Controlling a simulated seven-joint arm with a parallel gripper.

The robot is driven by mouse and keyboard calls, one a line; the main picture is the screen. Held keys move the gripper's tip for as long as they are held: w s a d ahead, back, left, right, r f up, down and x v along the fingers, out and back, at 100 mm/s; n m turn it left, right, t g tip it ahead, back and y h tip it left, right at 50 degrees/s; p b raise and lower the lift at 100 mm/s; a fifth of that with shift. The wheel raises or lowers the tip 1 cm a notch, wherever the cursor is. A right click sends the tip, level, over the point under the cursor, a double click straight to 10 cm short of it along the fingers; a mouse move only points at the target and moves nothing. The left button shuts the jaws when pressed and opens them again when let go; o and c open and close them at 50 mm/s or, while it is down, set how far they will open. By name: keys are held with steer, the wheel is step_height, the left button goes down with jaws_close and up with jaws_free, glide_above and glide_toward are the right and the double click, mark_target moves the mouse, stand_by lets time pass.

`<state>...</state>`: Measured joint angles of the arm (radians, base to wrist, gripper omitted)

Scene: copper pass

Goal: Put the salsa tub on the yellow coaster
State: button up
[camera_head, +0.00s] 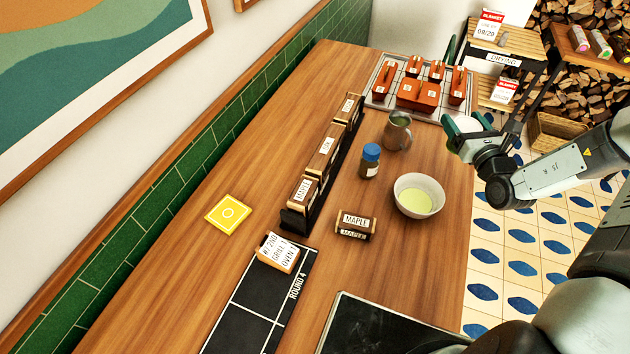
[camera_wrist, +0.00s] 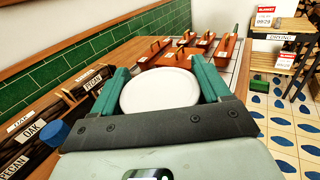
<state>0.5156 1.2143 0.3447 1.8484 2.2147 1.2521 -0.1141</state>
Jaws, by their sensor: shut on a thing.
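The salsa tub appears in the wrist view as a round white-topped tub (camera_wrist: 160,91), between the two green fingers of my gripper (camera_wrist: 158,72). My gripper is shut on the tub. The yellow coaster (camera_head: 228,214) lies flat on the left side of the table, near the green tiled wall. Nothing stands on it, and it is far from my gripper.
Between gripper and coaster stand a mug (camera_head: 397,132), a blue-capped jar (camera_head: 370,162), a pale bowl (camera_head: 418,197) and a dark rack of labelled wooden blocks (camera_head: 325,155). A MAPLE block (camera_head: 355,224) and a black board (camera_head: 250,312) lie nearer.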

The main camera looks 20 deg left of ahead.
step_height(320, 180, up, 6)
steer(key=s+a+n+g+y, duration=0.1)
steer(key=s+a, duration=0.1)
steer(key=a, duration=0.7)
steer(key=s+a+n+y, duration=0.1)
steer(key=s+a, duration=0.1)
steer(key=a, duration=0.8)
steer(key=n+g+y, duration=0.2)
steer(key=g, duration=0.1)
glide_above(220, 218)
step_height(220, 218, down, 11)
steer(key=shift+f, duration=2.05)
steer(key=shift+f, duration=0.15)
